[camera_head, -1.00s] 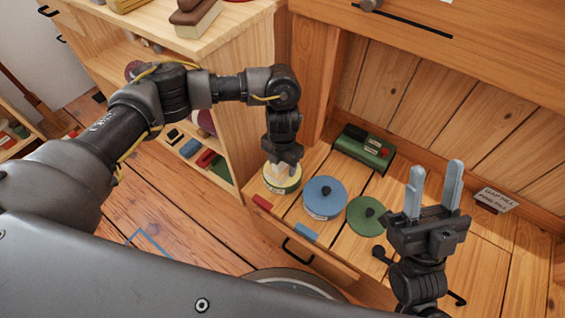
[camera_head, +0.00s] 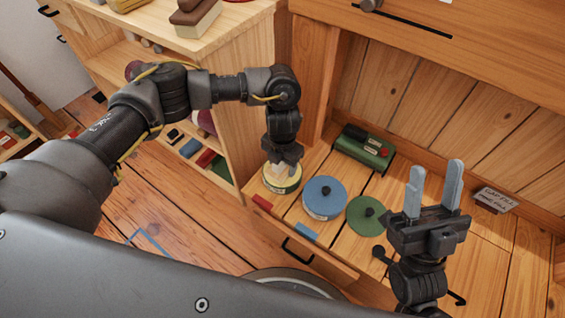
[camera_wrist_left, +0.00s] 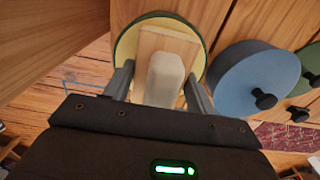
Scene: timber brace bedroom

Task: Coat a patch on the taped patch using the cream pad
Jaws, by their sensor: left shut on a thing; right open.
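My left gripper (camera_head: 283,158) points down and is shut on the cream pad (camera_head: 278,171), at the far left of the row of tins. In the left wrist view the pad (camera_wrist_left: 166,78) shows as a pale grip on a wooden block between the fingers. The block is over an open tin (camera_head: 283,187) with a cream-yellow inside and dark green rim; I cannot tell whether it touches the contents. The taped patch (camera_head: 150,243) is a blue outline on the plank floor, partly hidden by my arm. My right gripper (camera_head: 433,188) is open and empty, fingers up.
A blue lidded tin (camera_head: 324,197) and a green lidded tin (camera_head: 367,215) stand right of the open tin. A green box (camera_head: 365,147) is behind them. A small labelled sign (camera_head: 496,199) stands at the right. A shelf unit (camera_head: 235,140) rises close on the left.

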